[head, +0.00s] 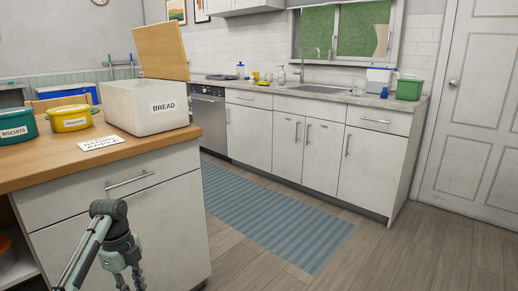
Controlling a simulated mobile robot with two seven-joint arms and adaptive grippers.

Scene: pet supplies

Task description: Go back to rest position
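My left arm comes in at the bottom left, in front of the counter's drawer unit. Its dark, grey-green end part, which looks like my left gripper (130,280), points down and is cut by the bottom edge, so I cannot tell whether it is open or shut. I see nothing held in it. My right gripper is not in view.
On the wooden counter (40,172) stand a white BREAD box (125,108) with its wooden lid raised, a yellow pot (70,118), a teal BISCUITS pot (14,127) and a label card (100,143). A blue striped rug (270,215) lies on open floor before sink cabinets (300,140).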

